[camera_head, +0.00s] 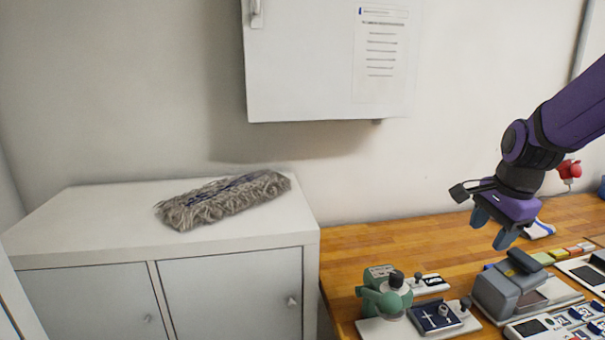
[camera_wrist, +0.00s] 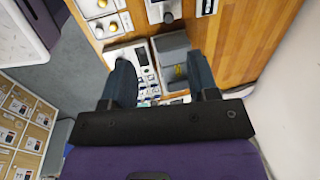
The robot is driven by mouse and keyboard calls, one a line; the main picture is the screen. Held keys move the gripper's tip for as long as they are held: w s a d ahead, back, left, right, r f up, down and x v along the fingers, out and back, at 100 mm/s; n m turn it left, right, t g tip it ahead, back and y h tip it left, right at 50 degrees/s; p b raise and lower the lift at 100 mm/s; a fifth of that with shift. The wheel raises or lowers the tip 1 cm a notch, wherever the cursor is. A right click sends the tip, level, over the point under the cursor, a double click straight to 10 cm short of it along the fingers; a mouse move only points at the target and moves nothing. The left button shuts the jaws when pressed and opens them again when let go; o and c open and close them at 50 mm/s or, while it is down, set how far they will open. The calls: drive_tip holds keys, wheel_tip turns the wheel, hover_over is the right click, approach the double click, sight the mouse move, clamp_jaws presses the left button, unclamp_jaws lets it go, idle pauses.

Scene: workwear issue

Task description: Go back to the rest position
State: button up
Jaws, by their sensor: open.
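My gripper (camera_head: 494,231) is at the right of the head view, on a purple arm that reaches in from the right edge. Its two dark blue-grey fingers point down and stand apart, with nothing between them. It hangs above the wooden bench, over or near a grey machine (camera_head: 508,288). In the wrist view my gripper (camera_wrist: 163,90) shows both fingers spread, and the grey machine (camera_wrist: 174,60) lies below and between them.
A green device (camera_head: 383,291) and a small dark tray (camera_head: 437,317) stand on the wooden bench (camera_head: 345,257). A grey mop pad (camera_head: 225,200) lies on the white cabinet (camera_head: 90,215) at left. A wall cabinet (camera_head: 300,60) hangs above. The air left of my gripper is clear.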

drive_tip(key=s+a+r+n+t, duration=0.1)
drive_tip(key=s+a+r+n, duration=0.1)
drive_tip(key=s+n, duration=0.3)
drive_tip(key=s+a+r+n+t, duration=0.1)
drive_tip(key=s+r+n, duration=0.3)
drive_tip(key=s, duration=0.4)
drive_tip(key=s+a+r+n+t, duration=0.1)
drive_tip(key=s+a+r+n, duration=0.1)
drive_tip(key=s+r+n, duration=0.2)
drive_tip(key=shift+s+a+n+h, duration=0.3)
drive_tip(key=shift+s+a+n, duration=0.05)
drive_tip(key=shift+s+n, duration=0.85)
drive_tip(key=shift+w, duration=0.1)
